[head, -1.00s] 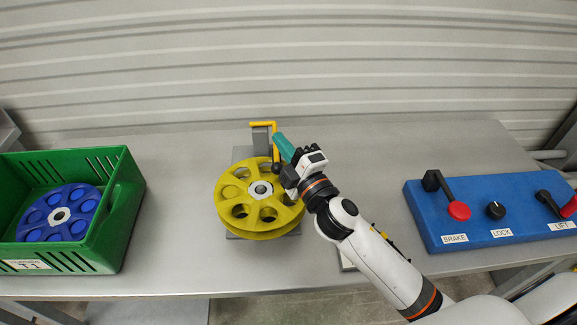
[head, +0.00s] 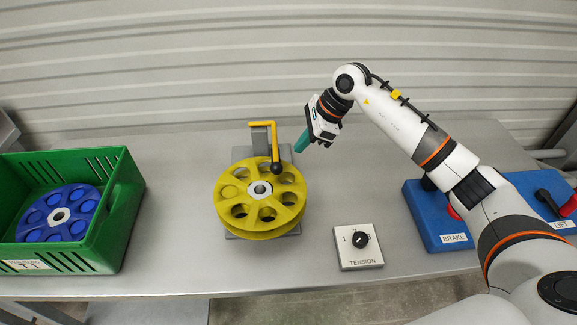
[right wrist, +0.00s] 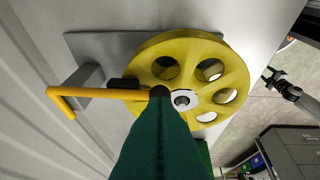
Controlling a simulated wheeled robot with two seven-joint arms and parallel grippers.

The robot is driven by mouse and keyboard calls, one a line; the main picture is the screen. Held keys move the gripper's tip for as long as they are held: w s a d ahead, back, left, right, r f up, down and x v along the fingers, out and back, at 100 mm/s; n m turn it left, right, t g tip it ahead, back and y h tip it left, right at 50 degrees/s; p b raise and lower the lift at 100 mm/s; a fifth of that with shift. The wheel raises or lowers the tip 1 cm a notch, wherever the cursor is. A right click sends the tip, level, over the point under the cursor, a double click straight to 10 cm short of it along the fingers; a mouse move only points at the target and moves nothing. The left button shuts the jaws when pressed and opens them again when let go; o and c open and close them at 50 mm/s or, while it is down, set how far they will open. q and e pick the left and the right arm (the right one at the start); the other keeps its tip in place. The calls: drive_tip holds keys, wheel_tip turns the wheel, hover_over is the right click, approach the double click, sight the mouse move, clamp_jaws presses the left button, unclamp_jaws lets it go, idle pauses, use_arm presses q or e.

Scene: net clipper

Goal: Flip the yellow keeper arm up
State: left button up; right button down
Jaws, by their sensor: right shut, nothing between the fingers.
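The yellow keeper arm (head: 275,148) is a thin bent bar on a grey post (head: 260,138) behind the reel. Its dark ball end (head: 276,168) hangs low, in front of or over the back of the yellow reel (head: 240,217). The right wrist view shows the keeper arm (right wrist: 105,94) reaching across to the reel hub (right wrist: 182,100). My right gripper (head: 300,142) has teal fingers that are shut and empty. It is to the right of the keeper arm, apart from it in the head view. In the right wrist view the teal fingers (right wrist: 160,125) hide part of the reel. My left gripper is not in view.
A green crate (head: 125,215) holding a blue reel (head: 60,214) stands at left. A TENSION knob box (head: 358,247) sits right of the yellow reel. The blue control panel (head: 425,215) is at right, partly hidden by my arm. Bare tabletop lies between crate and reel.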

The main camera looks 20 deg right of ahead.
drive_tip(key=shift+d, duration=0.6)
drive_tip(key=p, duration=0.3)
approach(282, 175)
drive_tip(key=x, duration=0.5)
drive_tip(key=shift+a+f, duration=0.15)
drive_tip(key=shift+w+a+f, duration=0.15)
drive_tip(key=shift+f, duration=0.3)
drive_tip(key=shift+r, duration=0.15)
